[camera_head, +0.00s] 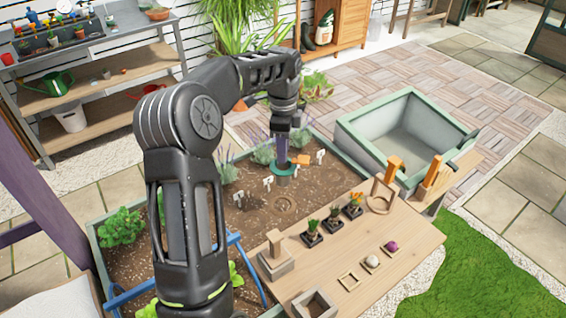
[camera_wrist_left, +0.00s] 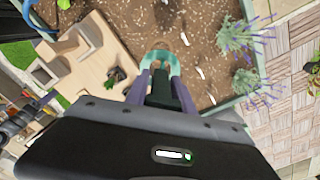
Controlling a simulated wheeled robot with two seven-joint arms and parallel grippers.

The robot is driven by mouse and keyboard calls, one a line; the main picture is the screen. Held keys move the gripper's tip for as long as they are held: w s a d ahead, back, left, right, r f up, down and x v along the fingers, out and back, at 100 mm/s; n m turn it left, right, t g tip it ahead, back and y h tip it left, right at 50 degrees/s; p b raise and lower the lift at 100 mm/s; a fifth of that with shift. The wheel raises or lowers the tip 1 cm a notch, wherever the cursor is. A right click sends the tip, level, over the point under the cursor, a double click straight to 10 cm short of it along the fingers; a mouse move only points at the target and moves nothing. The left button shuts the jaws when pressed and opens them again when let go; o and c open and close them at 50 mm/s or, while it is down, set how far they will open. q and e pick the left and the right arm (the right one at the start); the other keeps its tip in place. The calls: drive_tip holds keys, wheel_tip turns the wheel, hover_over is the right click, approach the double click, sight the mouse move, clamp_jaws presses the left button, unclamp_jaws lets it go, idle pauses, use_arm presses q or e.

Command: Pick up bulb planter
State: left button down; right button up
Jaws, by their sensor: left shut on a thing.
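The bulb planter (camera_head: 285,179) shows as a teal, ring-shaped piece at the tips of my left gripper (camera_head: 283,165), just above or at the soil; I cannot tell if it touches. In the left wrist view the teal curved part (camera_wrist_left: 176,61) lies at the tips of the purple fingers, and my left gripper (camera_wrist_left: 163,76) is shut on it. The rest of the tool is hidden by the fingers. A small orange piece (camera_head: 301,159) shows beside it; I cannot tell if it belongs to the tool. My right gripper is not in view.
The soil bed (camera_head: 225,222) holds white markers, lavender and leafy plants. A wooden table (camera_head: 407,236) in front bears small potted plants (camera_head: 333,219) and a wooden block (camera_head: 275,256). Orange-handled tools (camera_head: 432,172) stand by a grey-green basin (camera_head: 366,143) at right.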

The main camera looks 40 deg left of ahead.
use_arm(q)
drive_tip(key=shift+r, duration=0.3)
idle(0.5)
